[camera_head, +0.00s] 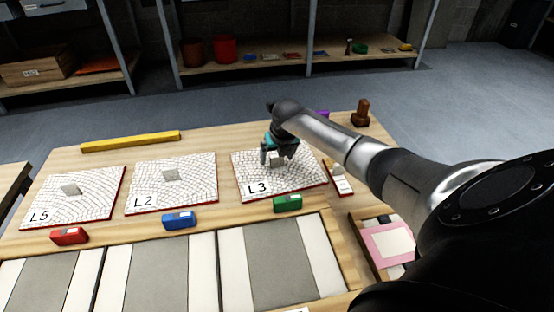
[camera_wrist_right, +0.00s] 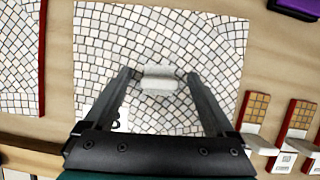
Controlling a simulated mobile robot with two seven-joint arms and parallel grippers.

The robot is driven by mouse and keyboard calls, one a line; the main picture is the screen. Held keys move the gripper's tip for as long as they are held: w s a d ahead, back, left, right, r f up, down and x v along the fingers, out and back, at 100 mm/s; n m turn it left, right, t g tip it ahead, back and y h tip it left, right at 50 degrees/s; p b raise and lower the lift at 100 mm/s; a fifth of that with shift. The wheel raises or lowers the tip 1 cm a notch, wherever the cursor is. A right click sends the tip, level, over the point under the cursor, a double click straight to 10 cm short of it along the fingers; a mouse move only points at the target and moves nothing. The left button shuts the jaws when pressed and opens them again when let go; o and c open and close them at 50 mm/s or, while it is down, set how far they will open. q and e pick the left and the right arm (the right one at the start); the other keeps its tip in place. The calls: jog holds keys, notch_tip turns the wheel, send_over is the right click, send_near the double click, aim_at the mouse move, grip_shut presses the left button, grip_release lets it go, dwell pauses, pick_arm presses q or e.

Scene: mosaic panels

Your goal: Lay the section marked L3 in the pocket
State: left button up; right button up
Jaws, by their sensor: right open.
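The section marked L3 (camera_head: 248,188) is a white mosaic panel with a red edge, lying on the table. In the right wrist view the mosaic (camera_wrist_right: 200,45) fills the middle, with a pale grip block (camera_wrist_right: 158,80) at its centre. My right gripper (camera_head: 277,160) is over that block; its open fingers (camera_wrist_right: 158,76) stand on either side of it. I cannot tell whether they touch it. Three grey recesses between white strips line the table front: left (camera_head: 40,285), middle (camera_head: 145,280) and right (camera_head: 280,265). Which is the pocket is unclear. My left gripper is not in view.
Sections L2 (camera_head: 200,190) and L5 (camera_head: 95,190) lie to the left. Red (camera_head: 69,236), blue (camera_head: 179,220) and green (camera_head: 287,203) blocks stand before the sections. A yellow bar (camera_head: 130,141) lies behind. A brown wooden tool (camera_head: 361,115) stands at the back right.

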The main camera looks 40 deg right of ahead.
dwell(0.3)
jog(key=shift+f, duration=0.1)
grip_shut()
dwell(0.5)
jog(key=shift+w, duration=0.1)
dwell(0.3)
